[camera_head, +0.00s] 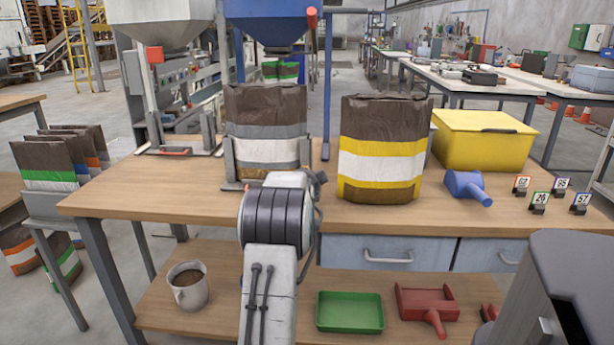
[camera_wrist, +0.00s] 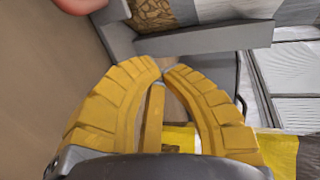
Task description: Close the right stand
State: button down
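The right stand (camera_head: 229,160) is a grey metal frame under the blue hopper (camera_head: 275,22). A dark bag with grey and white bands (camera_head: 266,125) stands in it, between its uprights. My gripper is hidden behind my arm in the head view. In the wrist view my gripper (camera_wrist: 165,68) has its yellow fingertips almost together, with nothing clearly held. A grey metal bar (camera_wrist: 205,40), apparently part of the stand, lies just beyond the fingertips. A red rounded part (camera_wrist: 82,3) shows at the top left edge; I cannot tell whether it is the stand's handle.
A yellow-striped bag (camera_head: 382,148) stands right of the stand, with a blue scoop (camera_head: 467,186), a yellow box (camera_head: 484,140) and several number tags beyond. The left stand with a red handle (camera_head: 175,151) is left. The wooden tabletop (camera_head: 130,190) is clear at front left.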

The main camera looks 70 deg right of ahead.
jog(key=shift+w+d, duration=0.2)
jog(key=shift+d, duration=0.55)
jog(key=shift+w+d, duration=0.2)
jog(key=shift+d, duration=0.55)
jog(key=shift+d+r, duration=0.1)
jog(key=shift+d, duration=0.1)
